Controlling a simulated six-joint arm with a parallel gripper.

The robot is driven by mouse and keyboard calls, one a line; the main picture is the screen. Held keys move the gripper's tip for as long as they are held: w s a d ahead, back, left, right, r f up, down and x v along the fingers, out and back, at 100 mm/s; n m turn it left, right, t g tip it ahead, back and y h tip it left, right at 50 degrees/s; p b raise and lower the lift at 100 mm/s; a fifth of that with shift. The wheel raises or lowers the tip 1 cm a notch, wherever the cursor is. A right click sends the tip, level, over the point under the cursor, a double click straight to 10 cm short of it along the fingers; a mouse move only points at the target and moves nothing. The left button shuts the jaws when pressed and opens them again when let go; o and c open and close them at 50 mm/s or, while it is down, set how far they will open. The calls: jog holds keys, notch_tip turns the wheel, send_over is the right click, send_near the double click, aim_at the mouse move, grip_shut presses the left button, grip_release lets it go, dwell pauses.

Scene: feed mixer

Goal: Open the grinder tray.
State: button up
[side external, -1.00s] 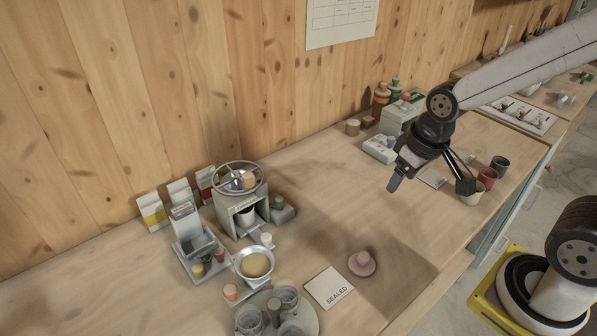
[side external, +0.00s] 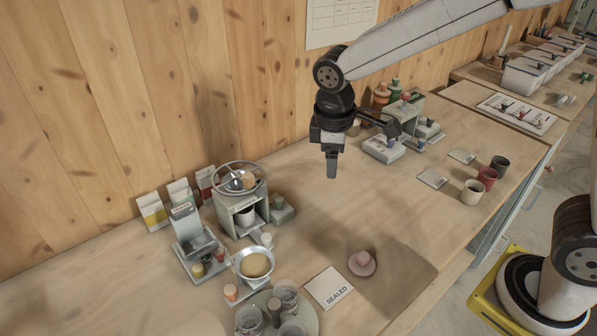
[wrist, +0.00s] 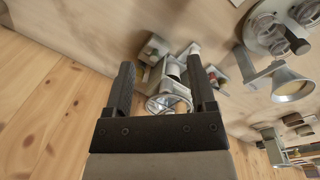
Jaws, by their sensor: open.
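A pale grey box-shaped machine (side external: 228,208) with a spoked handwheel (side external: 240,178) on top looks like the grinder. A white cup sits in its front opening. A small pale part with a white knob (side external: 266,239) is at its front base; it may be the tray, but I cannot tell how far out it is. My gripper (side external: 331,172) is open and empty, pointing down above the bench, to the right of the machine and apart from it.
A metal funnel pan (side external: 255,264) and a round stand with jars (side external: 287,294) are in front of the machine. Cartons (side external: 152,211) and a scoop unit stand left. A pink knobbed disc (side external: 362,263) and a "SEALED" card (side external: 329,289) lie right. The bench beneath my gripper is clear.

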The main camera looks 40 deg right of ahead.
jog(key=w+a+n+h, duration=0.2)
jog(key=w+a+n, duration=0.3)
jog(key=a, duration=0.3)
jog(key=n+h, duration=0.1)
jog(key=n, duration=0.3)
send_over(265, 236)
jog(key=a, duration=0.3)
jog(key=f, duration=0.2)
notch_tip(265, 236, down, 10)
jog(key=shift+a+r+n+g, duration=0.2)
jog(key=shift+a+n+g, duration=0.05)
jog(key=shift+n+g, duration=0.05)
jog(key=shift+f, duration=0.1)
jog(key=shift+x, duration=3.8)
jog(key=shift+d, duration=0.1)
grip_shut()
